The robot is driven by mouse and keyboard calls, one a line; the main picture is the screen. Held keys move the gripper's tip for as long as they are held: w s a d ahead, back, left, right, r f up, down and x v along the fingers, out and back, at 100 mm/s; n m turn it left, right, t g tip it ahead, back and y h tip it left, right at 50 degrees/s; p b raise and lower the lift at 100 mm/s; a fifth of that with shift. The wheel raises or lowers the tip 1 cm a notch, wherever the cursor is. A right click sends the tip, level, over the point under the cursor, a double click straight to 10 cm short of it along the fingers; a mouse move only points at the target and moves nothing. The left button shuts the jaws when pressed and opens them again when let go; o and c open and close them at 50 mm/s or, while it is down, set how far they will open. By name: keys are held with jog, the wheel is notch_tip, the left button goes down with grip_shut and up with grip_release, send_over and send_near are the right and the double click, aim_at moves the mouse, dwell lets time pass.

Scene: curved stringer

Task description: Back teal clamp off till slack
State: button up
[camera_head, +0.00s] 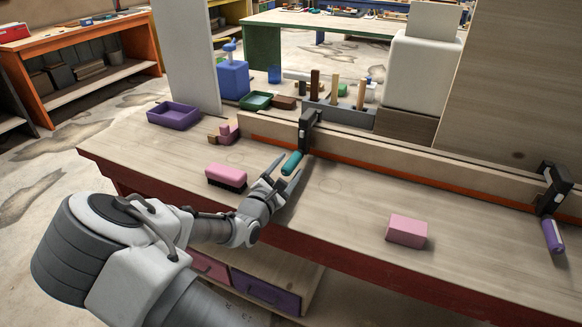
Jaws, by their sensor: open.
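The teal clamp has a dark frame (309,127) and a teal handle (291,163). The frame sits over the wooden strip (380,152) at the back of the bench, and the handle slants down toward the front left. My gripper (287,172) is open, with its fingers pointing up at the teal handle, one to each side of it in the picture. Whether the fingers touch the handle I cannot tell. A second clamp with a purple handle (552,236) sits on the strip at the far right. How tight either clamp is does not show.
A pink-topped brush (226,175) lies left of my gripper, and a pink block (407,231) lies to the right. A purple tray (173,115) is at the back left. Tools and containers stand behind the strip. The bench (330,215) is clear between gripper and pink block.

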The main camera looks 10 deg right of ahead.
jog(key=shift+x, duration=1)
grip_shut()
